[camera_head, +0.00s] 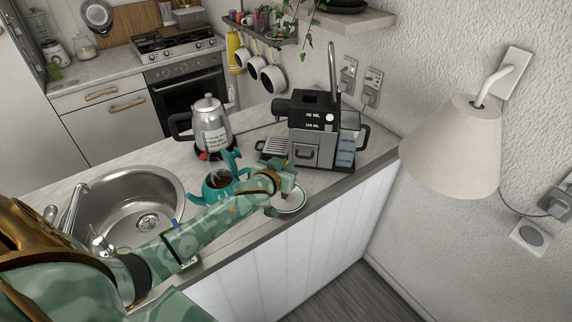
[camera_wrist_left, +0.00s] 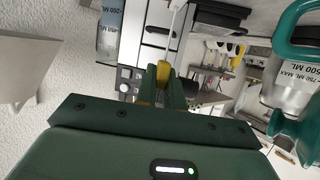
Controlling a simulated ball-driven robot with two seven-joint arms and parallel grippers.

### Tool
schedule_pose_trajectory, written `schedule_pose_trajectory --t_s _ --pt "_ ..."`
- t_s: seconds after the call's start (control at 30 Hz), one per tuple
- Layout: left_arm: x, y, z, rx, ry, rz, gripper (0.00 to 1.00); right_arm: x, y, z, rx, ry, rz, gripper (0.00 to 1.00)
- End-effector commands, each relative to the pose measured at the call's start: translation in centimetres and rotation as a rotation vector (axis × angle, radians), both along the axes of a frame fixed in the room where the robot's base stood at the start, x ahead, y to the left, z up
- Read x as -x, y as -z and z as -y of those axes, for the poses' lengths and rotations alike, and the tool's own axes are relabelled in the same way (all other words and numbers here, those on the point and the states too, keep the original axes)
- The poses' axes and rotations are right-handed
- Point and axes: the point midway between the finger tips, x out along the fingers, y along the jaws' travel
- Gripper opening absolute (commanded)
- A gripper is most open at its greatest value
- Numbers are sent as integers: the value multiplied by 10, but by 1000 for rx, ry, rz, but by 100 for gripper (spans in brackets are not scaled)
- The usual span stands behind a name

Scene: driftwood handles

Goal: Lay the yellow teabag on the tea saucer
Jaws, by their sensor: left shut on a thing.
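My left gripper (camera_head: 287,184) reaches in from the left and hangs over the tea saucer (camera_head: 300,204), a small white dish with a green rim near the counter's front edge. The gripper covers part of the saucer. In the left wrist view my gripper (camera_wrist_left: 164,85) is shut on the yellow teabag (camera_wrist_left: 163,71), which shows between the fingertips, with a thin pale strip beyond it. I cannot make out the teabag in the head view. How far it is above the saucer is unclear. My right gripper is not in view.
A teal pot (camera_head: 217,187) with dark liquid stands left of the saucer. Behind are a steel kettle (camera_head: 211,128) and a black coffee machine (camera_head: 312,128). A round sink (camera_head: 130,200) lies to the left. A lamp (camera_head: 452,145) hangs at the right. The saucer is close to the counter edge.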

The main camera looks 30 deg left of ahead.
Motion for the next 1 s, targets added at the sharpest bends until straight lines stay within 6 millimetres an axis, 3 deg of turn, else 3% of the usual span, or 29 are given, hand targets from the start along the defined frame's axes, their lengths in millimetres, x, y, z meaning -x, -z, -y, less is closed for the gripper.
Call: schedule_pose_trajectory --t_s 0.4,0.43,0.5,0.83,1.0 --pt "0 8 0 -1 -1 1 0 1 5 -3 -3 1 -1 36" --pt "0 8 0 -1 -1 1 18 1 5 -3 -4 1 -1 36" --pt "0 8 0 0 -1 1 35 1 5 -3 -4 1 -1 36" --pt "3 7 0 0 -1 0 35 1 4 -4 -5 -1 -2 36" --pt "28 -2 4 1 0 -1 35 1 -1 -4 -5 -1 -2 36"
